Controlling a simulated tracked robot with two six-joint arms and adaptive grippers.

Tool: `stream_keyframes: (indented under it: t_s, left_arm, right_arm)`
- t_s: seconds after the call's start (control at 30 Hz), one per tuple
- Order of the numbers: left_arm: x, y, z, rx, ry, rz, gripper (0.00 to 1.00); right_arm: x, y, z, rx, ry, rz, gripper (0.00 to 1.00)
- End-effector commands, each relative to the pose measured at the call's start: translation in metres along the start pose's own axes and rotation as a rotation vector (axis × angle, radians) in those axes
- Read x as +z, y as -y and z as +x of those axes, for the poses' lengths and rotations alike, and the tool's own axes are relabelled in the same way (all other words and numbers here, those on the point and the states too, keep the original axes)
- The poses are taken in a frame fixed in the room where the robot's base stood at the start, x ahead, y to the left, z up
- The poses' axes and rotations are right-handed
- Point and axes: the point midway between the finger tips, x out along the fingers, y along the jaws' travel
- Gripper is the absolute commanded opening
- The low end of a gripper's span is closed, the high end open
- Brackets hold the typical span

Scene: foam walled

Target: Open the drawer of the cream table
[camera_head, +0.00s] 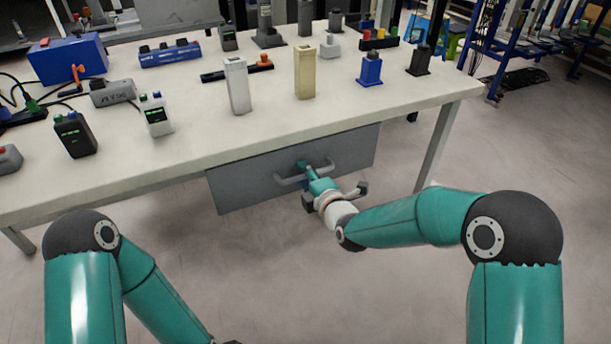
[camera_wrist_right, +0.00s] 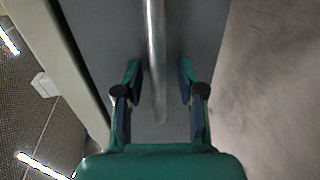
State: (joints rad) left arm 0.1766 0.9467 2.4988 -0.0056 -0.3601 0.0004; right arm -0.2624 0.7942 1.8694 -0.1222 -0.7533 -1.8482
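The cream table (camera_head: 330,115) has a grey drawer (camera_head: 235,185) under its front edge. The drawer front hangs below the tabletop and looks closed. A metal bar handle (camera_head: 288,180) runs across its middle. My right gripper (camera_head: 305,171) is at the handle. In the right wrist view my right gripper (camera_wrist_right: 160,78) is open. The handle (camera_wrist_right: 155,50) lies between its two fingers, with a visible gap on each side. The drawer front (camera_wrist_right: 205,35) fills the background behind the fingers.
The tabletop holds a blue box (camera_head: 68,58), a white device (camera_head: 156,115), a black device (camera_head: 75,134), tall white (camera_head: 237,86) and beige (camera_head: 305,72) blocks and other items. A table leg (camera_head: 437,145) stands right of the drawer. The floor before the drawer is clear.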

Motion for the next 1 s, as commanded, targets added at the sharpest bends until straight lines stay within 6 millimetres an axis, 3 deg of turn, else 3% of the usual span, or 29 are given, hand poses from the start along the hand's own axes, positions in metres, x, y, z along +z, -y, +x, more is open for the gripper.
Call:
stream_keyframes:
  t_s: [0.23, 0.5, 1.0]
  left_arm:
    - [0.0, 0.0, 0.0, 0.0, 0.0, 0.0, 0.4]
    - [0.0, 0.0, 0.0, 0.0, 0.0, 0.0, 0.4]
    - [-0.0001, 0.0009, 0.0024, 0.0, 0.0, 0.0, 0.4]
  right_arm:
    - [0.0, -0.0002, 0.0007, 0.0, 0.0, 0.0, 0.39]
    - [0.0001, 0.0, 0.0005, 0.0, 0.0, 0.0, 0.0]
    - [0.002, 0.0028, -0.0003, -0.004, 0.0, 0.001, 0.0]
